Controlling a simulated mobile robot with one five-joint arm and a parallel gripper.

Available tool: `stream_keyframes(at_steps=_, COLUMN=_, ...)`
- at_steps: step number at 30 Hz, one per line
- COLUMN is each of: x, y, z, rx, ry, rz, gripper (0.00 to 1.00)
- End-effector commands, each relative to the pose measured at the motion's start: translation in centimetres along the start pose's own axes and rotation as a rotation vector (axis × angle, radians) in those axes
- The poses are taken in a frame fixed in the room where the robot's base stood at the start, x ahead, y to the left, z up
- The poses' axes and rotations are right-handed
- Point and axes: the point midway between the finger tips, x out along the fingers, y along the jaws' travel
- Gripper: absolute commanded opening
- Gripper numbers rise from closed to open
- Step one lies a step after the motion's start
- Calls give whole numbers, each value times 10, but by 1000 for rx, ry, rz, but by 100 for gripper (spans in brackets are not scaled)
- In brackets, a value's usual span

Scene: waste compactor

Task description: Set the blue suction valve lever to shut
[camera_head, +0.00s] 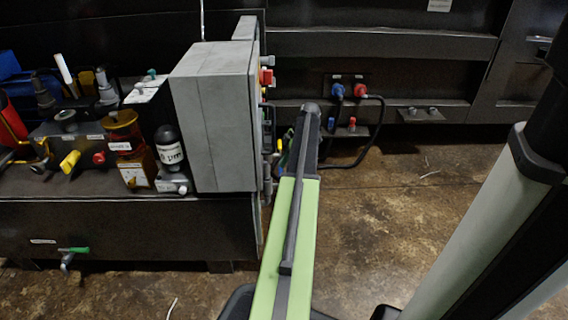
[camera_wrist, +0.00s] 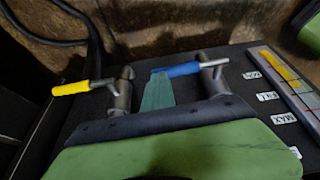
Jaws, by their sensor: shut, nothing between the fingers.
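The blue lever (camera_wrist: 178,69) shows in the wrist view, upper middle. It points left from its grey metal valve body (camera_wrist: 214,76). My gripper (camera_wrist: 158,92) is shut and empty, its narrow green tip just below the left half of the blue lever in the picture. I cannot tell whether the tip touches the lever. A similar valve with a yellow lever (camera_wrist: 71,88) stands to the left, its handle also pointing left. In the head view, my arm hides my gripper and the blue lever is not clearly visible.
A level gauge (camera_wrist: 285,75) with labels such as FILL and MAX is right of the blue valve. In the head view, a grey cabinet (camera_head: 212,120) stands left of my arm. Hoses and connectors (camera_head: 350,92) are behind. Brown floor (camera_head: 410,200) is open to the right.

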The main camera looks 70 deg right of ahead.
Motion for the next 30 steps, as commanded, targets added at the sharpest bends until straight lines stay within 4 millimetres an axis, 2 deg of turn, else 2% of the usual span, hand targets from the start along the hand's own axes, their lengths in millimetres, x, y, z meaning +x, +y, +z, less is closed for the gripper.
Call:
stream_keyframes(at_steps=21, x=1, y=1, z=1, rx=0, ry=0, rz=0, gripper=0)
stream_keyframes(at_steps=26, x=-12, y=2, z=-4, rx=-1, ry=0, rz=0, gripper=0)
stream_keyframes(at_steps=30, x=-35, y=3, z=-13, rx=-3, ry=1, rz=-1, gripper=0)
